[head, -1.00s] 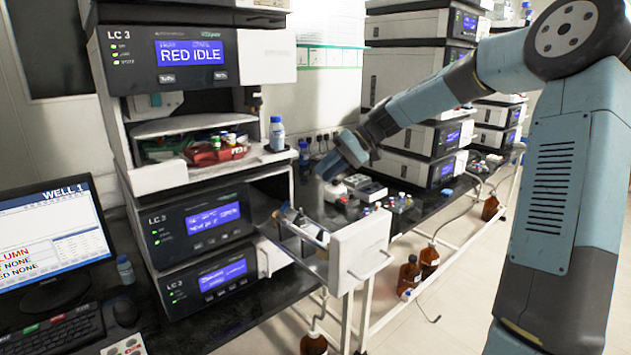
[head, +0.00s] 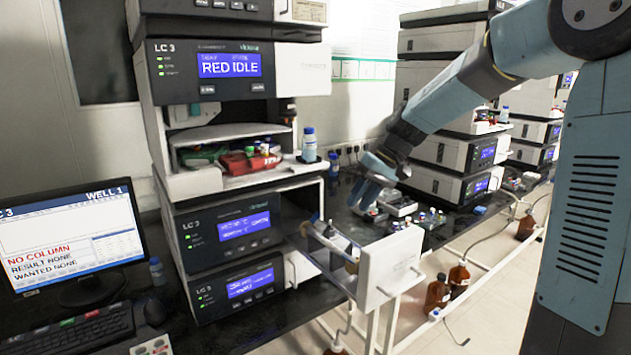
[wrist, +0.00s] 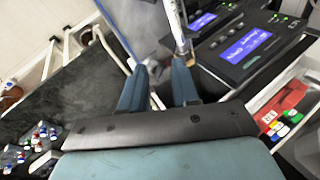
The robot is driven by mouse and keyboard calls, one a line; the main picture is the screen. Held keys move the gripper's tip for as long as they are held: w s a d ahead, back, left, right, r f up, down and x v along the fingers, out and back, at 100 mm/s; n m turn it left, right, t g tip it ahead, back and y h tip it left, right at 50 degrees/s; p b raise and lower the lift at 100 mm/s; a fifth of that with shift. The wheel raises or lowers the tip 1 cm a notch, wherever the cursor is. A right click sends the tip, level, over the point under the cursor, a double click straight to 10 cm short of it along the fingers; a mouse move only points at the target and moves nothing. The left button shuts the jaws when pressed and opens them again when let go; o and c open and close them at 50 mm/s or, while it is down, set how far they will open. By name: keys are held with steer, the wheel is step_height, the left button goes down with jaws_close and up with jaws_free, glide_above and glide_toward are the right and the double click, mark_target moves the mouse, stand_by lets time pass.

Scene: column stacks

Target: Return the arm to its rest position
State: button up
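My arm reaches in from the upper right of the head view, bent down over the black bench. My gripper (head: 364,198) points down behind the pulled-out drawer (head: 392,268) of the LC 3 stack. In the wrist view its two blue fingers (wrist: 158,80) stand apart with nothing visibly held. The drawer and a pale rod-like part lie beyond the fingertips there. In the head view a grey and white cylindrical part (head: 328,236) lies in the open drawer.
The LC 3 stack (head: 205,215) stands left of my gripper, with a red tray (head: 250,163) and a blue-capped bottle (head: 309,146) on its shelf. Small vials and devices (head: 400,206) sit on the bench behind. Brown bottles (head: 437,293) stand below. The monitor (head: 70,240) reads "NO COLUMN".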

steer(key=s+d+r+m+t+h, duration=0.1)
steer(key=s+d, duration=0.3)
steer(key=s, duration=0.5)
steer(key=s+d+r+m+t+h, duration=0.1)
steer(key=s+d+r+t+h, duration=0.1)
steer(key=s, duration=0.7)
steer(key=s+d+r+m+t+h, duration=0.2)
steer(key=s+d, duration=0.3)
steer(key=s, duration=0.5)
steer(key=shift+d+t+h, duration=0.3)
steer(key=shift+t+h, duration=0.2)
steer(key=shift+s, duration=0.1)
